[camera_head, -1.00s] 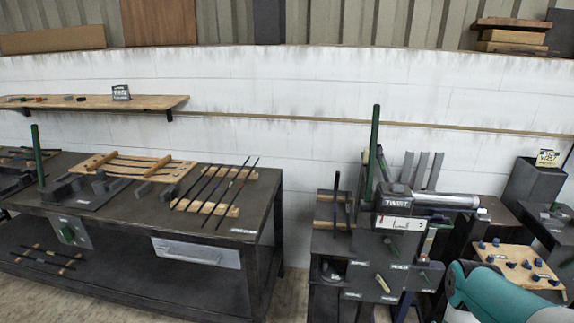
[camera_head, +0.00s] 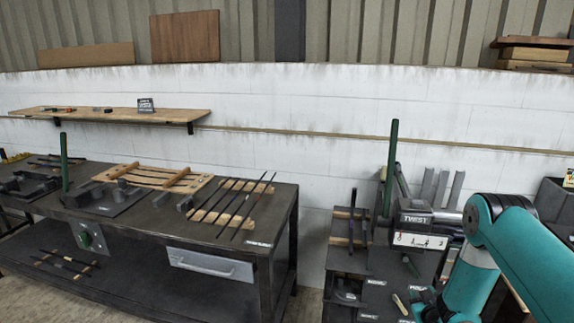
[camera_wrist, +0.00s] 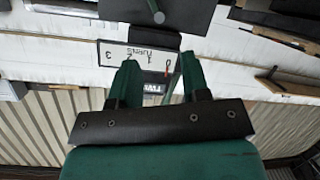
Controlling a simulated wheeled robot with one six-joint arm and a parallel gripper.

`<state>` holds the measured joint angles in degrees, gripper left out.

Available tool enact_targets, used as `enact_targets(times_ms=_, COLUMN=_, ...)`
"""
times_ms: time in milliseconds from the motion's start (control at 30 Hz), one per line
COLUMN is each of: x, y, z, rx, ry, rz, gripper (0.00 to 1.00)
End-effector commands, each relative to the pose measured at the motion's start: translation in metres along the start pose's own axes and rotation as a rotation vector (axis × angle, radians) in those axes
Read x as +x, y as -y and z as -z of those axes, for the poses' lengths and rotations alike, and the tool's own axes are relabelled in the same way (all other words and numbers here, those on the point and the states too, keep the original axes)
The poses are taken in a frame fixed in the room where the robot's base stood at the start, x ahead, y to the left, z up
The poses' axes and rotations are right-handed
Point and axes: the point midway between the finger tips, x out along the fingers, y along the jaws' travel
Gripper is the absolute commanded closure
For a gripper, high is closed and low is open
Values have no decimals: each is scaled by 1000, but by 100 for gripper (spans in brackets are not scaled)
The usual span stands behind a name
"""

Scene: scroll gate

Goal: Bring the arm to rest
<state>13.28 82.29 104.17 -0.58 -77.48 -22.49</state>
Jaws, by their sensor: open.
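My gripper (camera_wrist: 156,75) shows in the wrist view with its two green fingers apart and nothing between them. Beyond the fingers, that view shows a white numbered plate (camera_wrist: 118,55) upside down, and a dark block with a round rod end. In the head view my teal arm is raised and bent at the right, in front of the right-hand bench. I cannot make out the fingers clearly there. The twist machine (camera_head: 418,219) with its white numbered plate stands just left of my arm.
A dark workbench (camera_head: 150,235) with rods and wooden racks stands at the left. A wooden shelf (camera_head: 105,114) hangs on the white wall above it. A green post (camera_head: 391,165) rises behind the twist machine. A floor gap separates the two benches.

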Motion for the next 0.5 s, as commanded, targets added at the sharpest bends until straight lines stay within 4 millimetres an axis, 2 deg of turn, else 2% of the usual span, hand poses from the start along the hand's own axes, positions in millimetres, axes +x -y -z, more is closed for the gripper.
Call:
enact_targets(times_ms=33, x=6, y=5, z=26, rx=30, ry=25, rz=31, gripper=57)
enact_targets(times_ms=133, x=2, y=23, z=72, rx=90, ry=107, rz=123, gripper=57)
enact_targets(times_ms=267, x=-24, y=50, z=129, rx=151, ry=216, rz=256, gripper=57)
enact_targets(times_ms=367, x=-59, y=73, z=168, rx=179, ry=300, rz=368, gripper=57)
enact_targets(times_ms=467, x=-106, y=94, z=199, rx=187, ry=389, rz=483, gripper=57)
enact_targets(times_ms=500, x=-128, y=102, z=210, rx=185, ry=423, rz=529, gripper=57)
